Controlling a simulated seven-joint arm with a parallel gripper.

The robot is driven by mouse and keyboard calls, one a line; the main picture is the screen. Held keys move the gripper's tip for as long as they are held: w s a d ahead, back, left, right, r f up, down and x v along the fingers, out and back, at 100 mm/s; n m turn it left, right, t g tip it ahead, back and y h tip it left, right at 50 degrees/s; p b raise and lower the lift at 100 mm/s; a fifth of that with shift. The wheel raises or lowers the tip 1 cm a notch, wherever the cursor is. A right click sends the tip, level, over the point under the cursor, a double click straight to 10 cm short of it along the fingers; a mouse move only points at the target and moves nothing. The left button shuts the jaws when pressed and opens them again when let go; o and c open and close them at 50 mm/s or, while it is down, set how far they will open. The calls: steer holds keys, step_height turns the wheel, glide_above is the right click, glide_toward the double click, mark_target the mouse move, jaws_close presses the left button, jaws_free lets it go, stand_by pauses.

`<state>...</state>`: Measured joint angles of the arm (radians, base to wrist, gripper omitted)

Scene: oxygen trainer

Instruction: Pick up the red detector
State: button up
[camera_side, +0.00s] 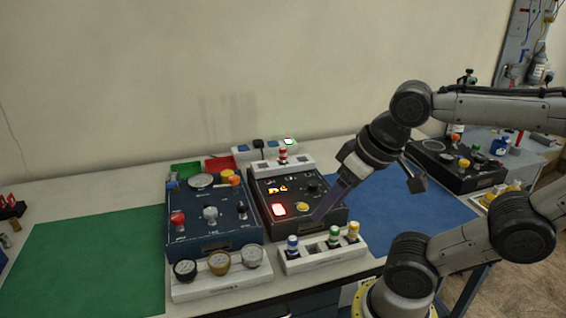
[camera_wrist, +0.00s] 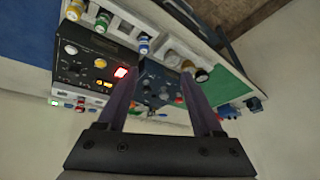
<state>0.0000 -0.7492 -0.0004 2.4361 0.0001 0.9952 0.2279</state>
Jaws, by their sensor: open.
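The red detector (camera_side: 283,155) is a small cylinder with red and white bands. It stands upright in the white rack (camera_side: 263,168) behind the black control box (camera_side: 262,193) in the side view. My gripper (camera_side: 368,198) is open and empty, to the right of the red detector and nearer the front, above the black box's right side and the blue mat. In the wrist view the two fingers of my gripper (camera_wrist: 159,74) are spread apart, with nothing between them.
A front white rack (camera_side: 322,260) holds blue (camera_side: 292,246), green (camera_side: 334,236) and yellow (camera_side: 353,231) detectors. A blue control box (camera_side: 205,243) with knobs stands to the left, a gauge rack (camera_side: 190,290) before it. The green mat (camera_side: 95,262) and blue mat (camera_side: 400,210) have free room.

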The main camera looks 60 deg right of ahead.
steer(key=w+d+r+m, duration=0.3)
steer(key=w+r+m, duration=0.55)
steer(key=r, duration=0.35)
steer(key=w+d+r+m+g, duration=0.2)
steer(key=w+d+r+m, duration=0.2)
steer(key=w+d, duration=0.3)
steer(key=m+g, duration=0.3)
steer(key=m, duration=0.4)
glide_above(283, 148)
step_height(283, 148, down, 14)
step_height(283, 148, down, 8)
steer(key=shift+s+a+r, duration=0.1)
steer(key=shift+a+r, duration=0.05)
steer(key=shift+f, duration=2.9)
steer(key=shift+r, duration=0.1)
jaws_close()
